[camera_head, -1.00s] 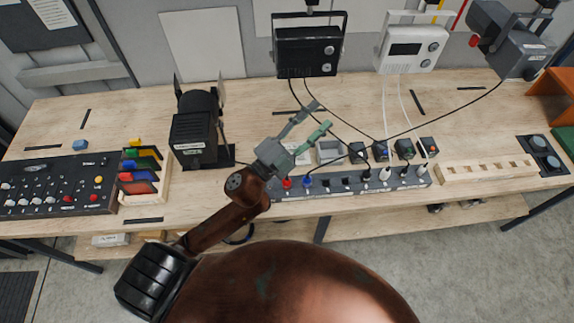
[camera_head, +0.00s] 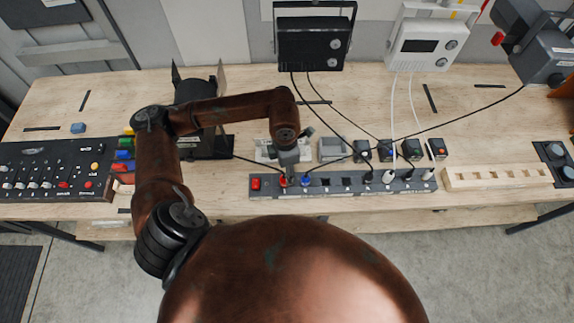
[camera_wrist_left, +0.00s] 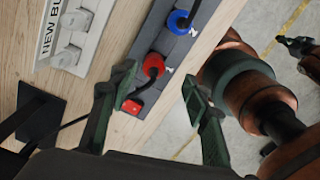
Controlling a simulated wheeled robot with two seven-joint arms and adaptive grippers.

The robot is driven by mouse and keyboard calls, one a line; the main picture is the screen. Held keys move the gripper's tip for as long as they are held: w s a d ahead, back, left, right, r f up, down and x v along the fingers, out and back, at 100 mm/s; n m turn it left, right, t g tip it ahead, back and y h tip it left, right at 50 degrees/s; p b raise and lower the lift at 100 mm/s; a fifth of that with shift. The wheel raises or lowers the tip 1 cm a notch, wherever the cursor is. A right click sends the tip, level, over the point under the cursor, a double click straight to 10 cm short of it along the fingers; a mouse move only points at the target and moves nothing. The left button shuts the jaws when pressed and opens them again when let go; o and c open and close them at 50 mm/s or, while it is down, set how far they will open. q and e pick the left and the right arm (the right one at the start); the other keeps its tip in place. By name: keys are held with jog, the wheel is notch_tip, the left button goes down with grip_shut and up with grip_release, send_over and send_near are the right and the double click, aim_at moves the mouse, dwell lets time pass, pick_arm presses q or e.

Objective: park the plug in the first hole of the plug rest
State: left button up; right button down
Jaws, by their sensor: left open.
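The red plug (camera_head: 283,181) is seated near the left end of the grey power strip (camera_head: 330,191); in the wrist view the red plug (camera_wrist_left: 153,65) has a black cable. My left gripper (camera_head: 291,176) is over that end, pointing down and partly covering the plug. In the wrist view its two fingers (camera_wrist_left: 160,92) are open, with the red plug close to the left finger and nothing gripped. The plug rest (camera_head: 498,184), a pale wooden block with a row of holes, lies right of the strip. Its holes look empty.
A blue plug (camera_head: 306,181) sits right beside the red one; a red switch (camera_head: 256,184) is on its left. Black and white plugs fill sockets farther right. Several adapters stand behind the strip. Cables (camera_head: 340,140) hang across the bench from devices above.

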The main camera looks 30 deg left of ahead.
aim_at(284, 177)
pick_arm(q)
jog(key=shift+w+a+f, duration=0.1)
jog(key=shift+a+f, duration=0.05)
jog(key=shift+a, duration=0.25)
jog(key=shift+f, duration=0.4)
notch_tip(284, 177, down, 5)
jog(key=shift+r+p, duration=0.1)
jog(key=shift+p, duration=0.4)
jog(key=shift+f, duration=0.9)
jog(key=shift+c, duration=0.2)
jog(key=c, duration=0.5)
grip_shut()
jog(key=shift+c, duration=0.9)
grip_release()
grip_shut()
